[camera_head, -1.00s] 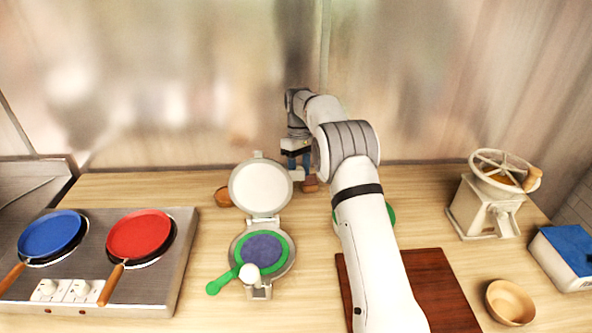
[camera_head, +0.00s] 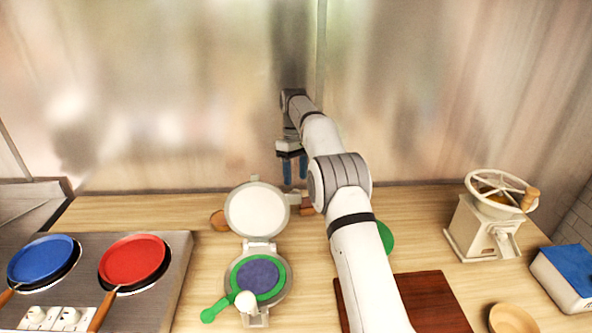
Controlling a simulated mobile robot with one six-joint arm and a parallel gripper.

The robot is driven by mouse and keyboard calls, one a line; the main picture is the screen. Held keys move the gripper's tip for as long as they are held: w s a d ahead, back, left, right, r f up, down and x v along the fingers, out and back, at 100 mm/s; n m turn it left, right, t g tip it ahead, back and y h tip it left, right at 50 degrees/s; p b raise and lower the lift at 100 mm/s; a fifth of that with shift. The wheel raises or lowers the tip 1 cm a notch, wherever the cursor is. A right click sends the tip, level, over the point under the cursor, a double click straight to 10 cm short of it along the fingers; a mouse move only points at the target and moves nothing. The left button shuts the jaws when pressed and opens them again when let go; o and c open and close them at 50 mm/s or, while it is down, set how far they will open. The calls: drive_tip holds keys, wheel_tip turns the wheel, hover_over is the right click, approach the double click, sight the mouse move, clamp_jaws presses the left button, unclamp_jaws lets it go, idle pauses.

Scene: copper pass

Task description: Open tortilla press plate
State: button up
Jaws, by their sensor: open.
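The tortilla press (camera_head: 230,270) stands on the counter left of the middle. Its round white upper plate (camera_head: 257,209) is swung up and leans back, apart from the base. On the lower plate lies a purple-blue disc (camera_head: 256,277) with a green ring around it. A green handle (camera_head: 214,311) sticks out at the front left, with a white knob beside it. My gripper (camera_head: 295,180) is above and behind the raised plate, to its right, with its blue-tipped fingers pointing down. The fingers are apart, and nothing shows between them.
A two-burner stove (camera_head: 168,271) at left holds a blue pan (camera_head: 41,258) and a red pan (camera_head: 133,260). A brown board (camera_head: 432,300) lies right of my arm. A grinder (camera_head: 483,228), a wooden bowl (camera_head: 512,319) and a blue-topped box (camera_head: 565,280) stand at right.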

drive_tip(key=shift+w+r, duration=0.15)
drive_tip(key=shift+r, duration=0.55)
drive_tip(key=s+d+r+m+t+b, duration=0.1)
drive_tip(key=s+d+r+m+t, duration=0.1)
drive_tip(key=s+d+r, duration=0.5)
drive_tip(key=s+d+r+m+t+b, duration=0.1)
drive_tip(key=s+r+m+t+b, duration=0.2)
drive_tip(key=s, duration=0.8)
drive_tip(key=s+d+f+m, duration=0.2)
drive_tip(key=s+f, duration=0.2)
drive_tip(key=s, duration=0.8)
drive_tip(key=s+d+f+m+t, duration=0.1)
drive_tip(key=s+f, duration=0.4)
drive_tip(key=s, duration=0.8)
drive_tip(key=shift+d+m+t, duration=0.3)
drive_tip(key=shift+d+m, duration=0.15)
drive_tip(key=shift+m, duration=0.15)
